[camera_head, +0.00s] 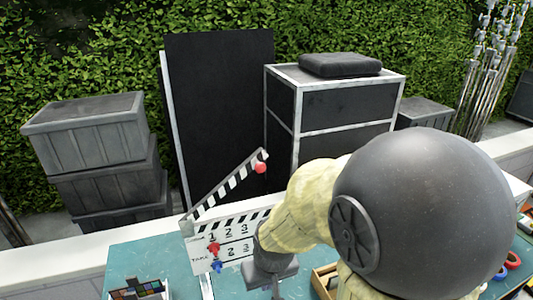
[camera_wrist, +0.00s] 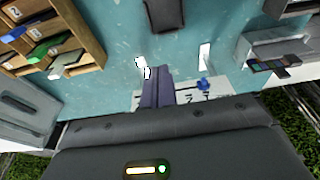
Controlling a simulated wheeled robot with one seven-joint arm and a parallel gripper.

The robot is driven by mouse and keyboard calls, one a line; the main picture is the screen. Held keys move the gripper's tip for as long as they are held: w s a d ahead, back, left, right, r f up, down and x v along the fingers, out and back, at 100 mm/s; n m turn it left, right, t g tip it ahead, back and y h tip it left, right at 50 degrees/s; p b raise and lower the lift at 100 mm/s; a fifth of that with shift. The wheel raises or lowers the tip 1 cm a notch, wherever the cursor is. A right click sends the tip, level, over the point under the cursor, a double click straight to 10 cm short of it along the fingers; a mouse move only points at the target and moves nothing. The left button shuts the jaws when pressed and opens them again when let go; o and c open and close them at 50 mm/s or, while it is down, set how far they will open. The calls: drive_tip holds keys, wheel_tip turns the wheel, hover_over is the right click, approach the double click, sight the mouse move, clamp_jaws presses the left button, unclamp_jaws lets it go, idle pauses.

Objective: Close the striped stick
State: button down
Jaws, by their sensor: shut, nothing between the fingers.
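The clapperboard (camera_head: 225,248) stands on the teal table in the head view, its white face showing numbers and red and blue markers. Its black-and-white striped stick (camera_head: 226,188) is raised at an angle, with the hinge at the lower left and a red knob at the upper right end. My gripper (camera_head: 276,286) hangs at the right lower part of the board, pointing down, partly hidden by my arm. In the wrist view the dark fingers (camera_wrist: 158,72) are together and empty, with part of the white board (camera_wrist: 190,97) and a blue marker beside them. The stick is not recognisable there.
A wooden compartment box (camera_wrist: 95,28) lies at the upper left of the wrist view. A colour chart (camera_head: 138,289) is at the front left of the table. Coloured tape rolls (camera_head: 512,260) lie at the right. Stacked grey crates (camera_head: 95,150) and a black panel (camera_head: 222,110) stand behind the table.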

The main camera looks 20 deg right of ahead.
drive_tip(key=shift+d, duration=0.3)
drive_tip(key=shift+r, duration=0.1)
drive_tip(key=w+a+r+g+h+p, duration=0.1)
drive_tip(key=w+r, duration=0.4)
drive_tip(key=r, duration=0.6)
drive_tip(key=w+a+r+g+h+p, duration=0.1)
drive_tip(key=w+a+r+p, duration=0.2)
drive_tip(key=r, duration=0.9)
drive_tip(key=w+a+r+m+g+p, duration=0.1)
drive_tip(key=w+a+r+p, duration=0.1)
drive_tip(key=w+r+p, duration=0.2)
drive_tip(key=w+r, duration=0.3)
drive_tip(key=r, duration=0.5)
drive_tip(key=shift+w+r+h, duration=0.2)
drive_tip(key=shift+w+h, duration=0.05)
drive_tip(key=shift+h, duration=0.15)
drive_tip(key=shift+f, duration=0.1)
drive_tip(key=d+f+p, duration=0.2)
drive_tip(key=d+f, duration=0.4)
drive_tip(key=f, duration=0.4)
drive_tip(key=shift+s+f, duration=0.4)
drive_tip(key=shift+s, duration=0.05)
